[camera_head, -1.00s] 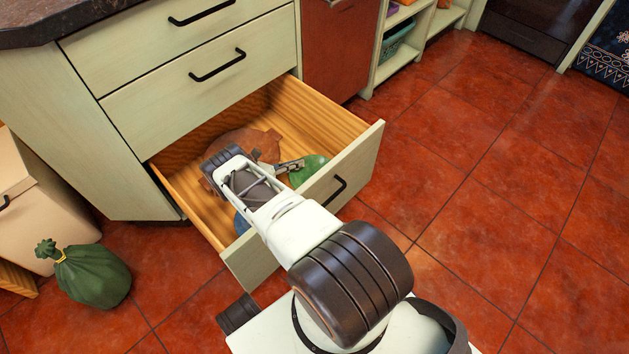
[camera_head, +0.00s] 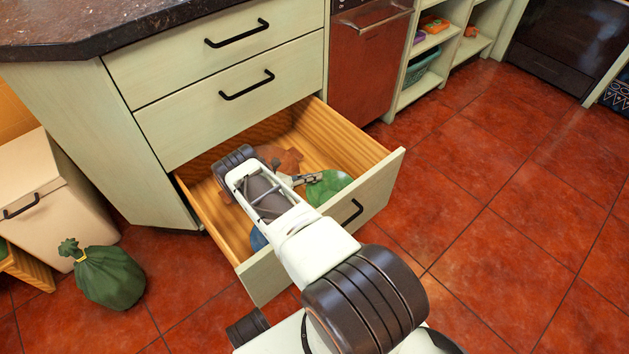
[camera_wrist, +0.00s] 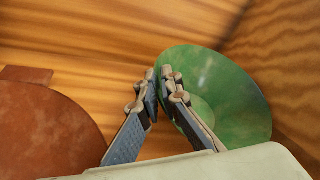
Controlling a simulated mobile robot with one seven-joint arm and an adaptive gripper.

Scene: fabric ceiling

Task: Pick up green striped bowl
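The green bowl (camera_head: 330,186) is in the open bottom drawer, near the drawer's front right. It also shows in the wrist view (camera_wrist: 232,98), tilted with its inside facing the camera. Stripes cannot be made out clearly. My gripper (camera_head: 298,181) reaches over the drawer front and is at the bowl's left rim. In the wrist view my gripper's fingertips (camera_wrist: 159,78) are close together, shut on the rim, one finger inside the bowl and one outside. Whether the bowl touches the drawer floor is not clear.
The wooden drawer (camera_head: 205,205) also holds a brown round board (camera_wrist: 45,130) left of the bowl and a blue item (camera_head: 258,240), mostly hidden. Drawer walls stand close behind and right of the bowl. A green sack (camera_head: 108,278) lies left on the red tiles; the right floor is clear.

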